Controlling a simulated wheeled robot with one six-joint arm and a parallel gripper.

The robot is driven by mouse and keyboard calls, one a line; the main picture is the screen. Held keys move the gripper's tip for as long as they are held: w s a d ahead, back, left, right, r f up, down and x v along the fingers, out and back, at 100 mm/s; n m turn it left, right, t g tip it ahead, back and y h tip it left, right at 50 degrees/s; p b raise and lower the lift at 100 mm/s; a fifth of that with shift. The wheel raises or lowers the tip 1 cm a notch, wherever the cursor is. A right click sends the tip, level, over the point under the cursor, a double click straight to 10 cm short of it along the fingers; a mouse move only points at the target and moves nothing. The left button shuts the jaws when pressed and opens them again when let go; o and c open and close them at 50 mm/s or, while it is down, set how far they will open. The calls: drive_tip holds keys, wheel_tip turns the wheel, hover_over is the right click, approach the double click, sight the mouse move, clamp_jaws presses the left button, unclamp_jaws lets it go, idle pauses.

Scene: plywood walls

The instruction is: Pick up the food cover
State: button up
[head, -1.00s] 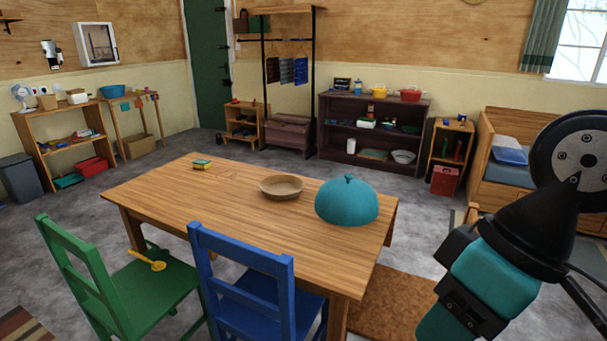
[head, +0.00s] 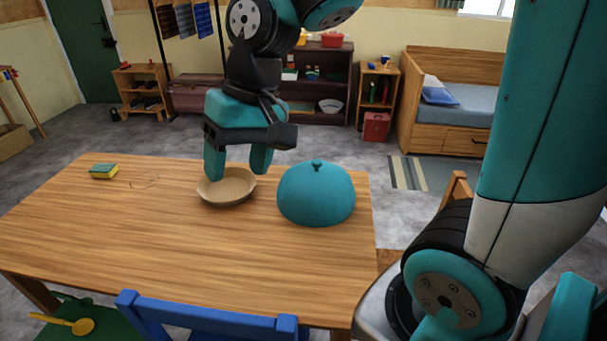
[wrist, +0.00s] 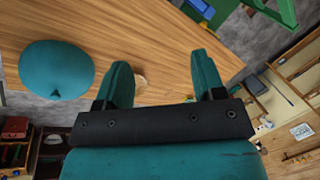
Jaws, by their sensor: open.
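The food cover (head: 316,196) is a teal dome with a small knob on top. It stands upright on the wooden table, near its right end. In the wrist view the food cover (wrist: 56,70) lies to the left of the fingers. My gripper (head: 238,168) is open and empty, with its fingers pointing down above the bowl, left of the food cover and apart from it. In the wrist view my gripper (wrist: 165,75) shows its two teal fingers spread over the table. What is under the cover is hidden.
A tan bowl (head: 228,190) sits just left of the cover, mostly below my fingers. A sponge (head: 104,171) lies at the table's far left. The table's (head: 150,230) front and left are clear. A blue chair (head: 210,318) stands at the near edge.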

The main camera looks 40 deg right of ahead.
drive_tip(key=w+d+m+h+p, duration=0.1)
drive_tip(key=w+d+m, duration=0.8)
drive_tip(key=w+d, duration=0.35)
drive_tip(key=m+p, duration=0.2)
drive_tip(key=m, duration=1.1)
approach(317, 161)
drive_tip(key=shift+m+h, duration=0.4)
drive_tip(key=f+p, duration=0.1)
drive_tip(key=f, duration=0.1)
drive_tip(key=a+f+p, duration=0.1)
drive_tip(key=f, duration=0.2)
drive_tip(key=shift+s+a, duration=0.1)
drive_tip(key=shift+a, duration=0.1)
drive_tip(key=shift+w+a+f+p, duration=0.15)
drive_tip(key=shift+f+p, duration=0.3)
drive_tip(key=shift+f, duration=0.45)
drive_tip(key=shift+w+a+f+p, duration=0.1)
drive_tip(key=shift+f+p, duration=0.3)
drive_tip(key=shift+f, duration=0.5)
drive_tip(key=shift+w+a+f+p, duration=0.15)
drive_tip(key=shift+f+p, duration=0.3)
drive_tip(key=shift+f, duration=0.45)
drive_tip(key=shift+c, duration=0.2)
clamp_jaws()
drive_tip(key=shift+r, duration=0.1)
